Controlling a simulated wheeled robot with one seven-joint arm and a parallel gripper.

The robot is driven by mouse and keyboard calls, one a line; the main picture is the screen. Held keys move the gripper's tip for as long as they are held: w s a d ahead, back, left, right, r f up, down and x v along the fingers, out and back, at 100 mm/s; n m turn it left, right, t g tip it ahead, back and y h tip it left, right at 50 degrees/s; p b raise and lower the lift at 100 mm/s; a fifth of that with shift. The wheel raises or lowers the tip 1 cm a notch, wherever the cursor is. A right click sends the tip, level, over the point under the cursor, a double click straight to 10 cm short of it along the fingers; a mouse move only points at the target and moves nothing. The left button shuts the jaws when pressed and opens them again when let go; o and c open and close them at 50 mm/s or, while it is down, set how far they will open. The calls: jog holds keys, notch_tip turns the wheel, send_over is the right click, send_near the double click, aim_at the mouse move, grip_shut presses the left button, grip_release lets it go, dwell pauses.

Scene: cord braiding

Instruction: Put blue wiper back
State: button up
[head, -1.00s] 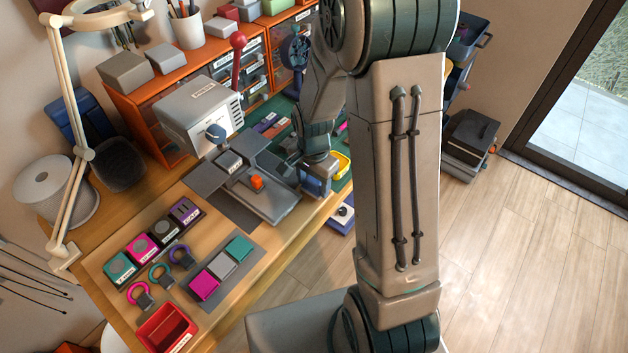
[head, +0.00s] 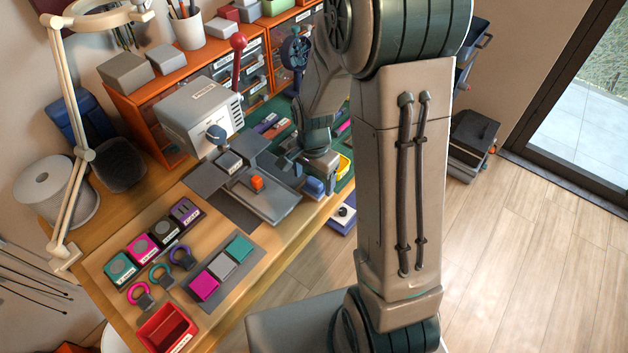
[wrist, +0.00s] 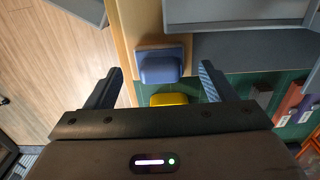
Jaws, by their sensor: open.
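The blue wiper (wrist: 160,68) is a rounded blue block. In the wrist view it sits on a flat blue-grey base at the border of the wood and the green mat. In the head view the wiper (head: 314,187) is near the table's front edge, right of the grey machine tray. My gripper (wrist: 160,80) is open, with one finger on either side of the wiper and visible gaps between. I cannot tell how high the fingers are above it. In the head view my gripper (head: 318,168) is partly hidden by its own wrist.
A yellow object (wrist: 170,98) lies close to the wiper on the green mat (wrist: 237,83). The grey machine tray (head: 270,202) with an orange knob is to the left. A blue object with a label (head: 343,217) shows below the table edge.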

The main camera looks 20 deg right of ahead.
aim_at(314, 182)
notch_tip(314, 182, up, 10)
jog(key=s+r+n+t, duration=0.2)
jog(key=s+r+n, duration=0.6)
jog(key=s, duration=0.5)
jog(key=n, duration=0.2)
jog(key=shift+s+n+t+p, duration=0.3)
jog(key=shift+d+r, duration=0.1)
